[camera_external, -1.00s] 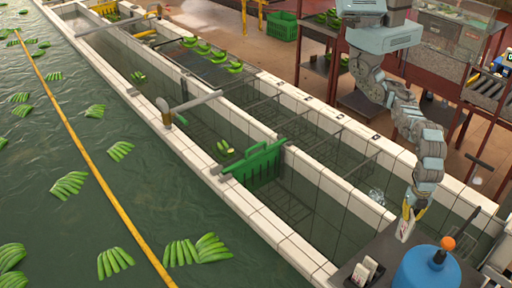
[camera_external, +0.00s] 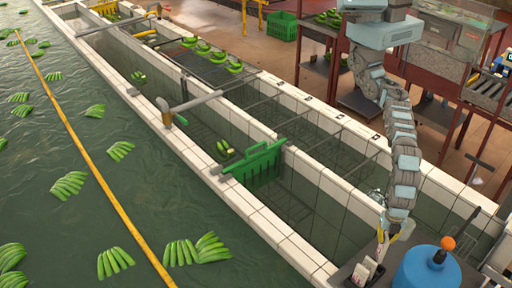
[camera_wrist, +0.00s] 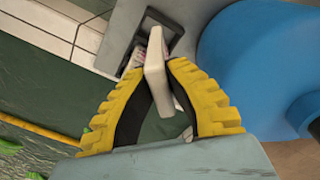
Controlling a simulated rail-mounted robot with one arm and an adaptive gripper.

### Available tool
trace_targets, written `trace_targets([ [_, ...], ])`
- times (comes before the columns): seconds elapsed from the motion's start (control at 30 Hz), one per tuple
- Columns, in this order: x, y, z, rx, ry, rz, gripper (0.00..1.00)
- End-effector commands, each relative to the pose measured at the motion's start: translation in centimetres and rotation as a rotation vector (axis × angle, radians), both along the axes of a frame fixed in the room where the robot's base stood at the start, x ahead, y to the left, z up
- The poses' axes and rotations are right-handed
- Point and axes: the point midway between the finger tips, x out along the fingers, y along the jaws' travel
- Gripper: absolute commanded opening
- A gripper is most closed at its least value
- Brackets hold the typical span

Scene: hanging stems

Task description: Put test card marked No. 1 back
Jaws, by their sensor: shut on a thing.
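My gripper (camera_external: 384,240) is shut on a white card (camera_wrist: 156,66), held on edge between the yellow fingers in the wrist view. The number on the card cannot be read from here. A dark card holder (camera_wrist: 179,27) with pale cards in it lies just past the held card in the wrist view. In the external view, white cards (camera_external: 365,268) stand in this holder on the dark table at the lower right, just left of and below my fingertips. Whether the held card touches the holder cannot be told.
A blue container (camera_external: 426,268) with an orange knob stands close right of my gripper; it also shows in the wrist view (camera_wrist: 250,65). White-edged water troughs (camera_external: 290,240) lie to the left, with a green divider (camera_external: 258,163) across one.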

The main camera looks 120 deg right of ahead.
Motion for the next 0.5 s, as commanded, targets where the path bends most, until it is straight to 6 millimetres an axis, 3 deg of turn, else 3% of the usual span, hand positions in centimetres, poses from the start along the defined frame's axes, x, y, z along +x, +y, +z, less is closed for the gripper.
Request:
trace_targets([
  [0.2,0.7,-0.1,-0.6,0.002,-0.001,-0.001,0.00],
  [0.4,0.5,-0.1,-3.2,-0.001,-0.001,0.001,0.00],
  [0.5,0.5,0.0,-3.5,0.002,-0.003,0.001,0.00],
])
